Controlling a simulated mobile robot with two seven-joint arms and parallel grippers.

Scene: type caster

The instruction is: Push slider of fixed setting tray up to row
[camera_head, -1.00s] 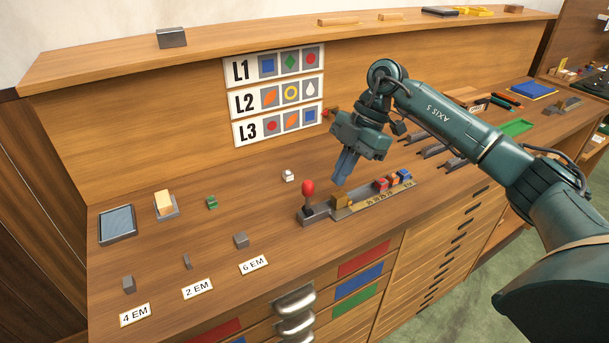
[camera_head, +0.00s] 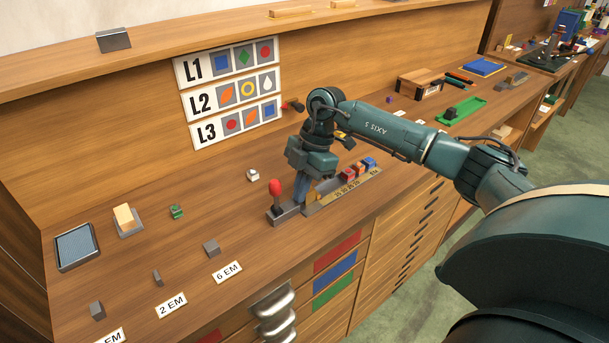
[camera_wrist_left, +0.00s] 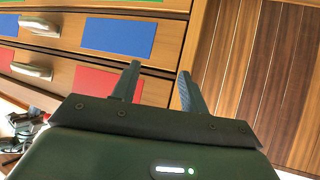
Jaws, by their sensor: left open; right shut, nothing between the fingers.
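The fixed setting tray (camera_head: 340,198) lies on the bench as a long narrow tray with a number scale along its front. A red-knobbed lever (camera_head: 275,189) stands at its left end. The brass-coloured slider (camera_head: 311,196) sits in the left part of the tray. A short row of red, orange and blue type blocks (camera_head: 358,169) stands farther right, with a gap between it and the slider. My right gripper (camera_head: 300,199) is shut and points down between lever and slider; contact with the slider cannot be told. My left gripper (camera_wrist_left: 160,70) is open and empty before the drawer fronts.
A sign with rows L1 to L3 (camera_head: 230,93) is on the back panel. Small grey blocks and EM labels (camera_head: 227,272) lie at the front left. A green tray (camera_head: 461,111) is at the right. Drawers with metal handles (camera_head: 273,310) are below the bench edge.

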